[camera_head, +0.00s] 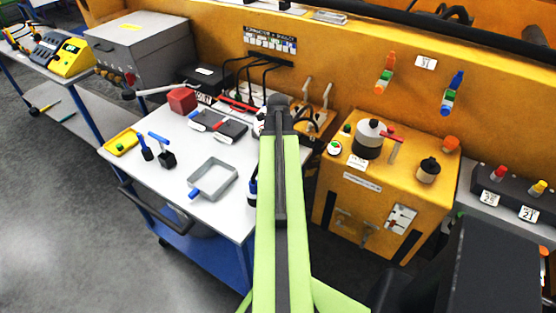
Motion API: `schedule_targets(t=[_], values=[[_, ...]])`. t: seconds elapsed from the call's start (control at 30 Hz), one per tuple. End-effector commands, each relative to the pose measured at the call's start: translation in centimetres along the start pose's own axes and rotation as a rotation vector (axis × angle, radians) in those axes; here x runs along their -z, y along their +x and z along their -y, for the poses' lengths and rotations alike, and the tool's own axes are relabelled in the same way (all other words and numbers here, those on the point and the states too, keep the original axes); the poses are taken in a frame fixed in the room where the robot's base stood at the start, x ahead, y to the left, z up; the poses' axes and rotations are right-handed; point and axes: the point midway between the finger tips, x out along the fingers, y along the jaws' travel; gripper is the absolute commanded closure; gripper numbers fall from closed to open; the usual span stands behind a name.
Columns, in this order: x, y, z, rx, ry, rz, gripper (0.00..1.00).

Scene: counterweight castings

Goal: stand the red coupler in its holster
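I cannot tell for sure which thing is the red coupler. A small red-topped fitting (498,173) stands on a dark block at the right, above a label reading 25. An orange-red fitting with a green band (385,74) hangs on the yellow wall. No holster can be made out with certainty. My green arm reaches up the middle of the view, and my gripper (279,103) is at its far end, over the back right of the white-topped cart. Its fingers are too small and dark to read, and the arm hides what lies beneath.
The white-topped cart (174,187) holds a red block (182,100), a grey tray (212,180), a yellow tray (122,143) and blue-handled tools. A yellow cabinet (337,207) with a canister (369,139) stands right of my arm. Open floor (60,230) lies at the left.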

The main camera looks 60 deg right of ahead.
Motion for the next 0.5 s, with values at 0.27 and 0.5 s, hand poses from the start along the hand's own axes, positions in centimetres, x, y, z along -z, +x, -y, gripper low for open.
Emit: schedule_targets(t=[0.27,0.5], values=[[0.00,0.84,0.00,0.000,0.000,0.000,1.00],[0.00,0.65,0.00,0.000,0.000,0.000,0.47]])
